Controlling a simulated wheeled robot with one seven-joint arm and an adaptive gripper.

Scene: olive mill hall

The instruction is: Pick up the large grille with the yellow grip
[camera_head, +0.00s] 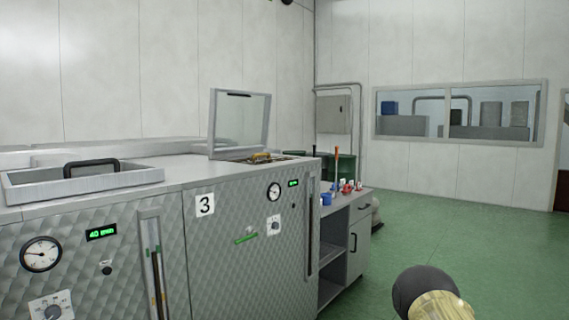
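A small yellow grip (261,156) shows low at the opening under a raised, framed clear lid (240,122) on top of the quilted-metal machine marked 3. The grille it belongs to is seen almost edge-on, mostly hidden by the machine's top edge, so its size and shape cannot be told. My gripper is not in view.
The machine (230,250) fills the lower left; a closed lid with a black handle (92,168) lies on its near top. A grey cabinet (345,240) with small coloured items stands just beyond it. A dark rounded object with a pale cylinder (430,294) shows at bottom right. Green floor (470,240) is open on the right.

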